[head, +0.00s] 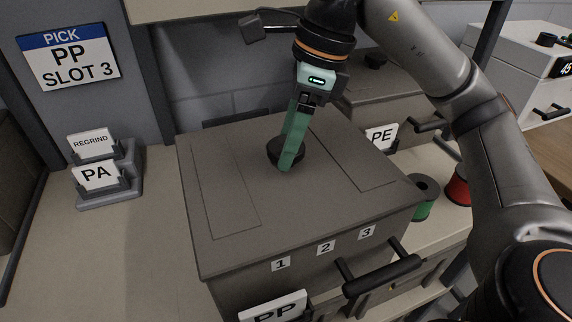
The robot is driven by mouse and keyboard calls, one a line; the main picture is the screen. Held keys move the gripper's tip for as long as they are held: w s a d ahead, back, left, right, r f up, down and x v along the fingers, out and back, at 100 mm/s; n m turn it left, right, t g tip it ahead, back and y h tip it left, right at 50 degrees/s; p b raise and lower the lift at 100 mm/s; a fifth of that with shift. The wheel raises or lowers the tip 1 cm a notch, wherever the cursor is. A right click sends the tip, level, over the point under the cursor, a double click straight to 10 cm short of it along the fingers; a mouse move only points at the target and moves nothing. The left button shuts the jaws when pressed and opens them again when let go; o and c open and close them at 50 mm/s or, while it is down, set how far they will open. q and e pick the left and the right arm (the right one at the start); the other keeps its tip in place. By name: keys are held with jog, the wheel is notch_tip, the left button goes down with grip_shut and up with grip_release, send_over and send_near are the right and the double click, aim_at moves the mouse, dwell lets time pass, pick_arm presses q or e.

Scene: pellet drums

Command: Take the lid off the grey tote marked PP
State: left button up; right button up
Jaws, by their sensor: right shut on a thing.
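The grey tote (232,296) stands on the bench in the middle of the head view, with a PP card (272,307) at its front, partly cut off by the frame edge. Its flat grey lid (222,165) sits on top, and I see no gap at its front edge. My right gripper (286,162) points down from above with its green fingers shut on the round black knob (298,153) in the middle of the lid. The fingers hide part of the knob. My left gripper is not in view.
A second grey tote (375,96) with a PE card (381,136) stands behind. Green (424,196) and red (457,186) spools are at the right. Card holders (104,178) marked REGRIND and PA stand left. A sign (68,56) reads PICK PP SLOT 3.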

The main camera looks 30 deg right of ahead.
grip_shut()
jog(key=shift+r, duration=0.15)
